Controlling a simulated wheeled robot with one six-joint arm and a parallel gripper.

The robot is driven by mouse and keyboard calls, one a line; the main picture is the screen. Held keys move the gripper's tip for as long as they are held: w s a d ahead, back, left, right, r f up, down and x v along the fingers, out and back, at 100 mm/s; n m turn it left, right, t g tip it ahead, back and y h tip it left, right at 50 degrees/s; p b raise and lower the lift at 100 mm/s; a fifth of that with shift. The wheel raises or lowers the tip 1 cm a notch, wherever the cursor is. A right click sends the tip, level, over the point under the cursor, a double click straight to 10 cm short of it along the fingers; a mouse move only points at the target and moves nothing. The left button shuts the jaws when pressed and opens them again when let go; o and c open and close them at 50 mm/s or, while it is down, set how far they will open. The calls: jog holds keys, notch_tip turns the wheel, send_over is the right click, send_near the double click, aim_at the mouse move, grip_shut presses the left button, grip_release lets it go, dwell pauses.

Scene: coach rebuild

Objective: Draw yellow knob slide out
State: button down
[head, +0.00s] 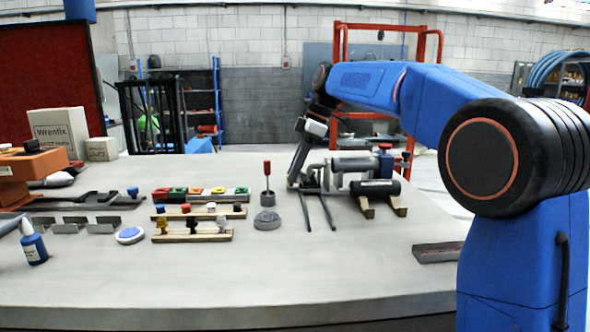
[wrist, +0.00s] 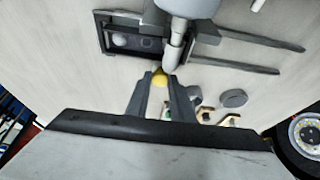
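The yellow knob (wrist: 159,78) shows in the wrist view between the tips of my gripper (wrist: 160,84), beside the end of a grey rod (wrist: 173,50). The two dark fingers stand apart, one on each side of the knob. I cannot tell whether they press on it. A dark slide frame with two long rails (wrist: 235,63) lies beyond the knob. In the head view my gripper (head: 300,183) is low over the table at the left end of a grey clamp-like device (head: 352,165). The knob cannot be made out in the head view there.
A black cylinder on wooden feet (head: 375,187) stands right of the rails. A round grey base (head: 267,220) and a red-topped post (head: 267,175) stand left. Racks of coloured parts (head: 200,212) lie farther left. The table's front (head: 200,285) is clear.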

jog(key=s, duration=1.8)
jog(key=c, duration=1.5)
grip_release()
jog(key=shift+c, duration=0.2)
jog(key=v, duration=1.7)
jog(key=shift+d+r, duration=0.15)
